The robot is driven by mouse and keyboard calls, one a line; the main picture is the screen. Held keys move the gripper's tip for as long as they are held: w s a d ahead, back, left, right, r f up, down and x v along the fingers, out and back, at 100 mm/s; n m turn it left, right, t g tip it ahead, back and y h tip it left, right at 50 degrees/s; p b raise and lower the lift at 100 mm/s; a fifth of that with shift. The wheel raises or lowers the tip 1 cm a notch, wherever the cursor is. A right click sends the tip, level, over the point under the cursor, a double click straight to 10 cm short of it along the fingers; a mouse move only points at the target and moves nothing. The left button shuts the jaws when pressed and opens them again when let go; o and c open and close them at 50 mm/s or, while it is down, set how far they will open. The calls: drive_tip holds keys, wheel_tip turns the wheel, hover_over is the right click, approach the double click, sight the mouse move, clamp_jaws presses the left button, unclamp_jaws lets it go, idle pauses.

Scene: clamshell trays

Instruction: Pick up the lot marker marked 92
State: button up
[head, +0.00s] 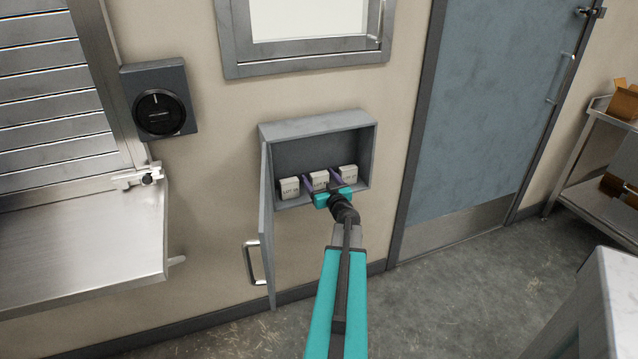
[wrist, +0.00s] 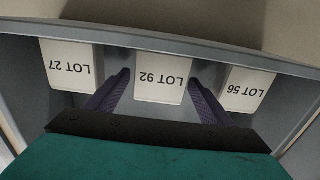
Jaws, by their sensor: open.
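The lot marker marked 92 (wrist: 162,80) is a white block, upside down in the wrist view, in the middle of a row of three. In the head view it is the middle block (head: 319,178) in the open grey wall cabinet (head: 316,126). My gripper (wrist: 160,82) is open, with one purple finger on each side of the 92 marker. Whether the fingers touch it I cannot tell. In the head view my gripper (head: 321,184) reaches into the cabinet from the front.
The LOT 27 marker (wrist: 68,66) and the LOT 56 marker (wrist: 245,88) stand on either side, close outside the fingers. The cabinet door (head: 266,225) hangs open at the left. A steel counter (head: 85,240) is further left. A blue door (head: 490,100) is at the right.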

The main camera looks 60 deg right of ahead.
sight(319, 173)
drive_tip(key=c, duration=1.2)
drive_tip(key=shift+o, duration=0.2)
drive_tip(key=shift+r, duration=0.15)
wheel_tip(319, 173, up, 10)
drive_tip(key=shift+f+p, duration=0.1)
drive_tip(key=shift+p, duration=0.65)
